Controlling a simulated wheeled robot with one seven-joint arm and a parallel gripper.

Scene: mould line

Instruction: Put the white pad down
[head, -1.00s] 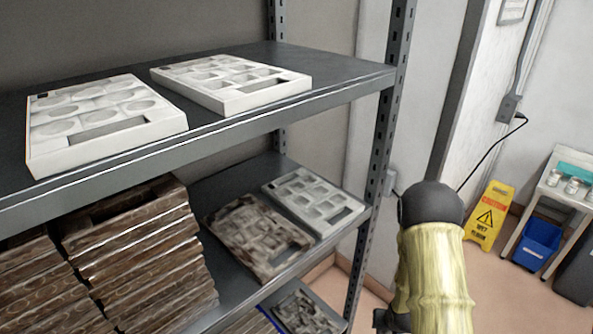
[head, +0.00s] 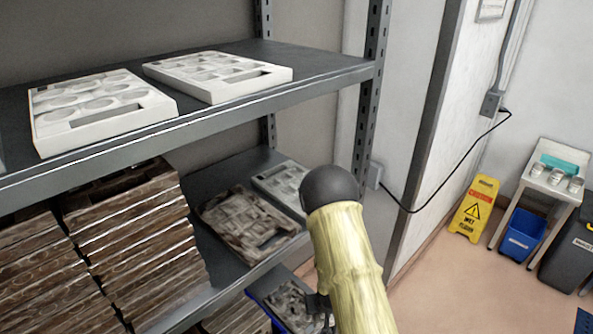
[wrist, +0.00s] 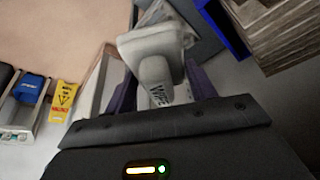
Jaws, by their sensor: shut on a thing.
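The white pad (wrist: 150,42) shows in the wrist view, a pale block with a thicker stem that carries dark lettering. My gripper (wrist: 160,88) is shut on this stem, with a dark purple finger on each side. The pad sticks out ahead of the fingers, and I cannot tell whether its far face touches anything. In the head view only my yellow-sleeved arm shows; the gripper and the pad are hidden there.
A grey shelf rack (head: 320,75) holds white moulded trays (head: 100,108) on top and stacked brown trays (head: 135,245) below. A yellow wet-floor sign (head: 473,207), a blue bin (head: 523,234) and a small table (head: 552,182) stand at right. Open floor (head: 445,285) lies between.

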